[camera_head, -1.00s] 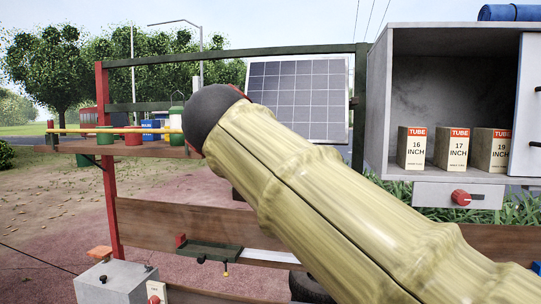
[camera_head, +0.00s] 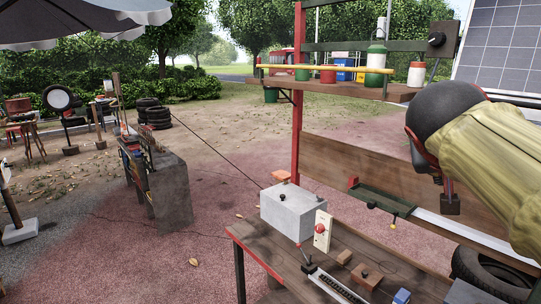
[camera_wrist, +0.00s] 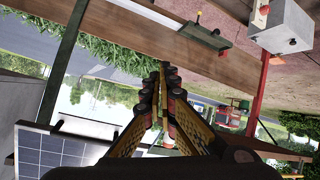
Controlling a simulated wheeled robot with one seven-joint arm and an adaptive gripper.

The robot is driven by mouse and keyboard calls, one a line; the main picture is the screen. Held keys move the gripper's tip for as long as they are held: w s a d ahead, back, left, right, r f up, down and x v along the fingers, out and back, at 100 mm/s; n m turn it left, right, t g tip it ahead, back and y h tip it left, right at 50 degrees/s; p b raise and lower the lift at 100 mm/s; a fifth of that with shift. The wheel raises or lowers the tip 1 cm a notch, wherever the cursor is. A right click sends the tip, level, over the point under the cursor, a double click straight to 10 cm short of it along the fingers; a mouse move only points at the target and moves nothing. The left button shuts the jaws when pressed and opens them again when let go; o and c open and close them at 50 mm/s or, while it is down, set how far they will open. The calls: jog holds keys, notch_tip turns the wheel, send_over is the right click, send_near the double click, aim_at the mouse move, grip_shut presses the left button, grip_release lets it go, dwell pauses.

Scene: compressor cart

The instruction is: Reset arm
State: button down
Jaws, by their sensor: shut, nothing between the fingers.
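My gripper (camera_wrist: 164,95) shows in the wrist view with its two fingers together, shut and empty. It is in the air in front of the cart's plank wall and shelf, touching nothing that I can see. In the head view my arm with its yellowish sleeve comes in from the right edge, and its dark rounded joint hides part of the plank wall. The gripper's fingers cannot be made out in the head view. The wrist picture is turned, with the solar panel (camera_wrist: 52,150) at its lower left.
A shelf (camera_head: 400,94) with bottles and cans stands behind my arm. A grey box (camera_head: 293,212) sits on the wooden bench (camera_head: 262,243), with a red-buttoned switch (camera_head: 322,231) beside it. A tyre (camera_head: 490,270) lies at lower right.

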jog(key=s+a+f+n+g+y, duration=0.1)
jog(key=s+a+f, duration=0.4)
jog(key=f, duration=0.5)
jog(key=s+a+f+n+g+y, duration=0.1)
jog(key=s+a+f+n+y, duration=0.1)
jog(key=s+a+f+y, duration=0.2)
jog(key=s+a+f+n+g+y, duration=0.1)
jog(key=s+a+f, duration=0.6)
jog(key=f, duration=1.1)
jog(key=s+y, duration=0.1)
jog(key=s, duration=0.2)
jog(key=shift+y, duration=0.4)
jog(key=shift+a+r, duration=0.1)
